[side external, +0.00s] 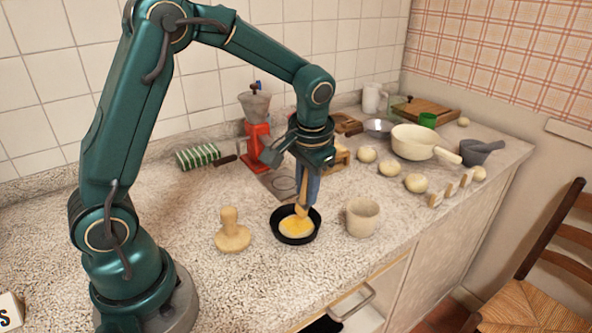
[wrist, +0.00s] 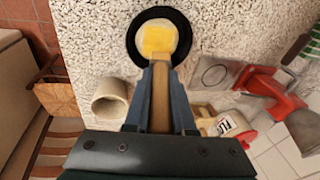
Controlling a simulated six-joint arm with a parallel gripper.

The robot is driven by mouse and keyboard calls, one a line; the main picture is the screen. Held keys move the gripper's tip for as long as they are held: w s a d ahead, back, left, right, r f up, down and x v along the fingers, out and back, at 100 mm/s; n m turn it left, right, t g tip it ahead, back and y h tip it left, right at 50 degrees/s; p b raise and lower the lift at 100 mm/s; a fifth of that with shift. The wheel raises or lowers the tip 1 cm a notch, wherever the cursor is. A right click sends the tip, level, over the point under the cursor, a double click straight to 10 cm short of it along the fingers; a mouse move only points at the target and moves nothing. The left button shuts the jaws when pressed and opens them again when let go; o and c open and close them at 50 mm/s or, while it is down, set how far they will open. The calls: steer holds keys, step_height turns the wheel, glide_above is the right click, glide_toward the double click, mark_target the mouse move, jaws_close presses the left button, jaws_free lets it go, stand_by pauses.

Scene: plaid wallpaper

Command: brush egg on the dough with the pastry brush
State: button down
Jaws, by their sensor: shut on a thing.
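My gripper (side external: 306,190) is shut on the wooden handle of the pastry brush (side external: 301,211), which points down. In the wrist view, the brush handle (wrist: 161,100) lies between my gripper's fingers (wrist: 161,90). The brush head is over a small black round dish (side external: 279,232), which also shows in the wrist view (wrist: 133,40). A pale round patch with yellow (side external: 297,229) fills the dish's middle; I cannot tell whether it is egg alone or egg on dough. The brush head seems to touch it. Several pale dough-like balls (side external: 415,183) sit on the counter to the right.
A beige cup (side external: 363,217) stands right of the dish, and a wooden stamp-like tool (side external: 232,236) stands left. A red grinder (side external: 257,140) is behind. A cream pan (side external: 415,143) and a grey mortar (side external: 478,154) are at the far right. The counter's front edge is close.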

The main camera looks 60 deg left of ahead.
steer(key=shift+w+a+v, duration=0.1)
steer(key=shift+a+v, duration=0.05)
steer(key=shift+v, duration=0.7)
steer(key=shift+w+a+v, duration=0.1)
steer(key=shift+a+v, duration=0.1)
steer(key=shift+v, duration=0.65)
steer(key=shift+w+a+v, duration=0.1)
steer(key=shift+a+v, duration=0.05)
steer(key=shift+v, duration=0.65)
steer(key=shift+r, duration=0.1)
